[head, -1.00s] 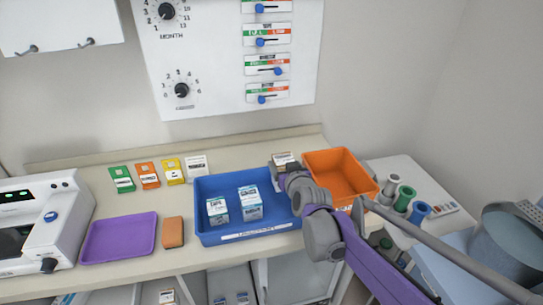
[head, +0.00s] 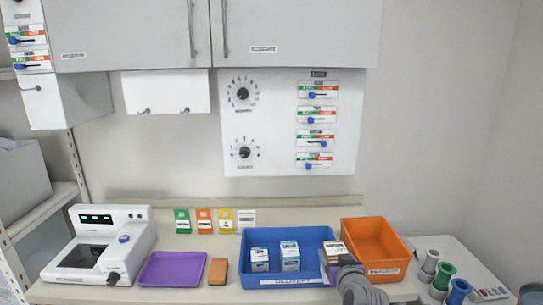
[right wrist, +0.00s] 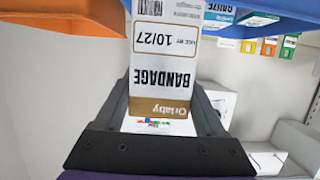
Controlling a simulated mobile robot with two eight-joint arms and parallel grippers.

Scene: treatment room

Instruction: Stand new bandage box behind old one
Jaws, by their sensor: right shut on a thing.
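My right gripper (head: 332,262) is shut on a white bandage box (head: 336,248) with a brown band, over the right end of the blue tray in the head view. In the right wrist view the box (right wrist: 165,55) sits between the fingers; its label reads BANDAGE and "USE BY 10/27", upside down in the picture. Two other small boxes, a left one (head: 259,266) and a right one (head: 290,262), stand in the blue tray (head: 290,282), labelled DELIVERY. I cannot pick out a second bandage box. My left gripper is out of view.
An orange bin (head: 375,267) stands right of the tray. Left are a brown block (head: 218,272), a purple tray (head: 172,268) and a white device (head: 105,245). Coloured cards (head: 204,221) stand behind. Rolls (head: 440,275) stand on the right side table. Cupboards (head: 290,30) hang above.

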